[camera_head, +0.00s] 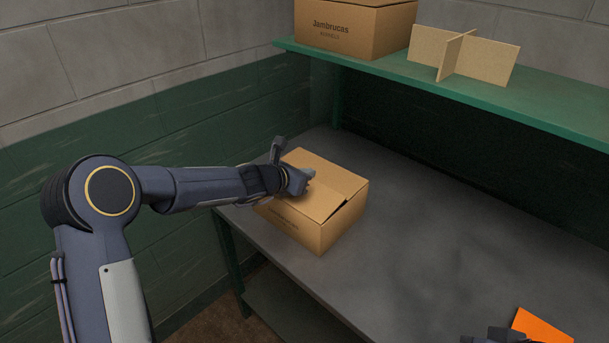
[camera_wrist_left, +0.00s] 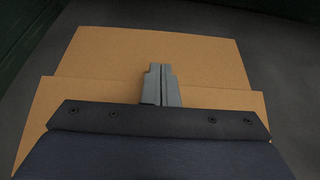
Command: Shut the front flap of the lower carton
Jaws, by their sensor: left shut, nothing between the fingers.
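The lower carton (camera_head: 325,226) is a brown cardboard box on the grey table, near its left end. Its top flaps lie nearly flat, with a dark gap at the right side of the top. My left gripper (camera_head: 309,177) is shut and empty, over the carton's top at its left part. In the left wrist view the shut fingers (camera_wrist_left: 161,84) lie over the cardboard flaps (camera_wrist_left: 215,55), one edge crossing behind them. Whether the fingers touch the cardboard is not clear. The near edge of the carton is partly hidden by my gripper. Part of my right gripper (camera_head: 492,335) shows at the bottom edge.
A green shelf (camera_head: 480,98) above the table holds another carton (camera_head: 345,30) and a crossed cardboard divider (camera_head: 465,55). An orange sheet (camera_head: 542,326) lies at the lower right. The grey table (camera_head: 430,245) is clear in the middle. A wall stands at the left.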

